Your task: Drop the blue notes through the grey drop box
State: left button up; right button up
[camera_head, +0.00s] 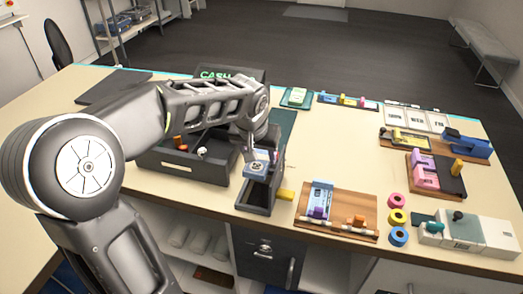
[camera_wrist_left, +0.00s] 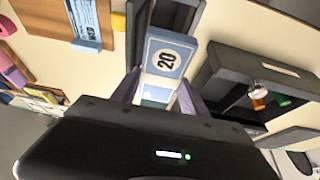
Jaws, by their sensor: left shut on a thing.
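My left gripper (camera_head: 254,158) is shut on a bundle of blue notes (camera_head: 260,168). In the left wrist view the bundle (camera_wrist_left: 167,57) shows a "20" on its face, with my left fingers (camera_wrist_left: 158,92) on either side of it. The grey drop box (camera_head: 261,196) stands at the front edge of the counter, and its dark grey walls (camera_wrist_left: 190,35) flank the bundle in the left wrist view. The bundle is at the top of the box; I cannot tell whether its lower end is inside the opening. My right gripper is not in view.
The open cash drawer (camera_head: 185,165) is left of the box. A wooden board (camera_head: 338,226) with another blue bundle (camera_head: 321,197) lies to the right, with several tape rolls (camera_head: 397,217) beyond it. The counter's middle behind the board is clear.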

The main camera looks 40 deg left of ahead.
pick_arm(q)
jog(key=shift+a+f, duration=0.1)
jog(key=shift+a, duration=0.2)
jog(key=shift+d, duration=0.15)
jog(key=shift+f, duration=0.15)
notch_tip(320, 180, down, 8)
jog(key=b, duration=0.6)
jog(key=shift+f+b, duration=0.2)
jog(key=shift+b, duration=0.45)
dwell(1.0)
